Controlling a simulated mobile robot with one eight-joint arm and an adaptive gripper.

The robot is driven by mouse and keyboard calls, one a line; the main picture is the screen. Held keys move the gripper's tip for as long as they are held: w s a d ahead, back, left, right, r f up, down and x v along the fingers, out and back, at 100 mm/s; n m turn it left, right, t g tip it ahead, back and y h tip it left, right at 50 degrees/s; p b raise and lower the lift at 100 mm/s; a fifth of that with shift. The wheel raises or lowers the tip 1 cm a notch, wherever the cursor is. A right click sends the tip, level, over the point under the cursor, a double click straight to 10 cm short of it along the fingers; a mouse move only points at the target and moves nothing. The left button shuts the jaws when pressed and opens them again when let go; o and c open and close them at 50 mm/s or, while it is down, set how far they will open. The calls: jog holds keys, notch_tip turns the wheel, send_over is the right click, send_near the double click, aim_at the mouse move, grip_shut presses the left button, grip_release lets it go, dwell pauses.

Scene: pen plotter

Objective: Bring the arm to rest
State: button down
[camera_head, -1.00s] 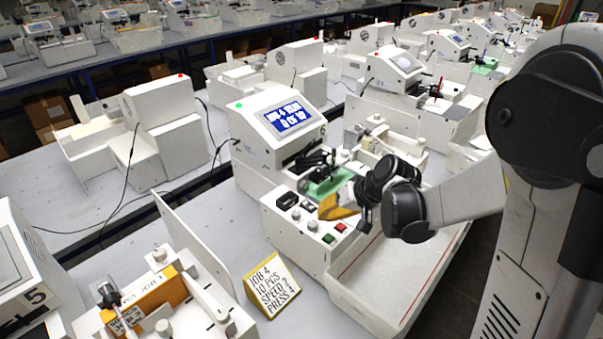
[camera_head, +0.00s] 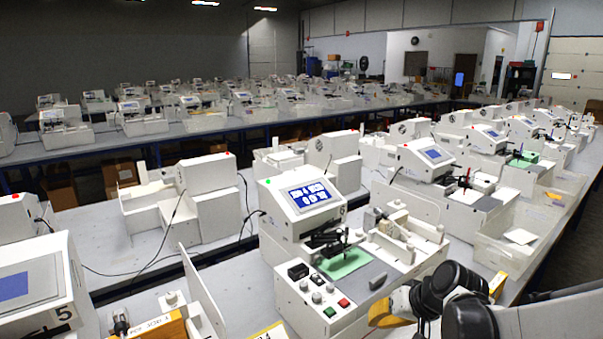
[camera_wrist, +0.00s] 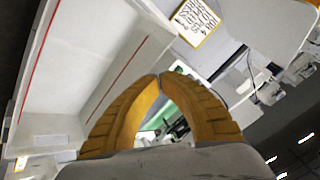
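My gripper (camera_wrist: 160,76) shows two orange ribbed fingers in the wrist view. Their tips meet, with a gap only lower down between them, and nothing is held at the tips. In the head view my gripper (camera_head: 376,316) is at the bottom edge, its orange finger beside the front right of the nearest plotter (camera_head: 297,262). That plotter has a lit blue screen (camera_head: 310,195), a green plate (camera_head: 345,263) under its pen head and a green button (camera_head: 329,312) and red button (camera_head: 344,302). Most of my arm is below the picture.
A yellow-edged job card (camera_wrist: 197,20) stands on the table in the wrist view. A pale open tray (camera_wrist: 95,60) lies beside the fingers there. More plotters, such as one behind at the right (camera_head: 430,160), line the tables. A dark floor aisle (camera_head: 572,262) is at the right.

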jog(key=s+r+t+h+b, duration=0.1)
jog(key=s+h+b, duration=0.3)
jog(key=s, duration=1.4)
jog(key=b, duration=0.3)
jog(key=shift+s+d+n+t+h+b, duration=0.2)
jog(key=shift+s+n+t+h+b, duration=0.1)
jog(key=shift+b, duration=0.1)
